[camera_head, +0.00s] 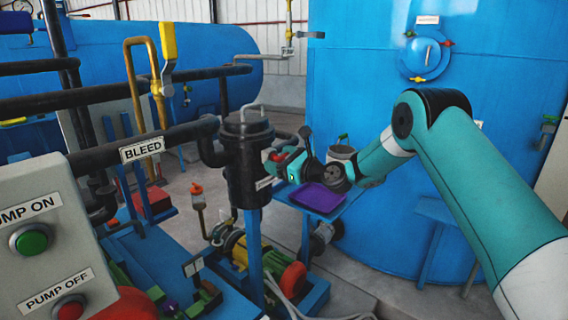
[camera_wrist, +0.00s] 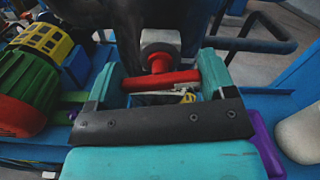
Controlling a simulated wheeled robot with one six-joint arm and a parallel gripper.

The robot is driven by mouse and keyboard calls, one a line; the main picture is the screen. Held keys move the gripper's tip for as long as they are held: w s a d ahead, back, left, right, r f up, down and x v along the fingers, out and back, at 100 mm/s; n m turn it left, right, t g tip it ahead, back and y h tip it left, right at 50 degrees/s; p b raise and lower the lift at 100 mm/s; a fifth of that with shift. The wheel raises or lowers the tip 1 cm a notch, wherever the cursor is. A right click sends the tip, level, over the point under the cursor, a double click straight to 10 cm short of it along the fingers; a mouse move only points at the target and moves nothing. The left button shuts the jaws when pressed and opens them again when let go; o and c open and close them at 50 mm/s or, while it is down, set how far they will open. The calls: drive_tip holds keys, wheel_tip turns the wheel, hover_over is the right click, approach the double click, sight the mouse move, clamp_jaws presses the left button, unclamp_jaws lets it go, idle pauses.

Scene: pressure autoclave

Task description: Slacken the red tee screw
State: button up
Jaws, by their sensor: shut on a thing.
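The red tee screw (camera_wrist: 160,79) shows in the wrist view as a red crossbar on a short red stem. The stem meets a pale square block (camera_wrist: 160,42) on the dark vessel. My gripper (camera_wrist: 161,84) has its two teal fingers at the two ends of the crossbar and is shut on it. In the head view my gripper (camera_head: 282,160) is at the right side of the black lidded vessel (camera_head: 247,150). A bit of the red tee screw (camera_head: 277,156) shows there between the fingers; the rest is hidden by my gripper.
A purple tray (camera_head: 317,198) lies on a blue stand below my wrist. A large blue tank (camera_head: 380,60) stands behind my arm. A panel (camera_head: 40,200) with green and red buttons is at the left. A green motor (camera_wrist: 30,90) sits left in the wrist view.

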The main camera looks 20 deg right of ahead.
drive_tip(key=n+b, duration=0.2)
drive_tip(key=n, duration=0.1)
drive_tip(key=shift+w+n, duration=0.1)
drive_tip(key=shift+n, duration=0.3)
drive_tip(key=n+b, duration=0.3)
drive_tip(key=shift+n, duration=0.3)
drive_tip(key=n+b, duration=0.6)
drive_tip(key=shift+f, duration=0.1)
drive_tip(key=n+b, duration=0.7)
drive_tip(key=shift+n, duration=0.3)
drive_tip(key=n+b, duration=0.4)
drive_tip(key=shift+n+b, duration=0.65)
drive_tip(key=shift+n, duration=0.25)
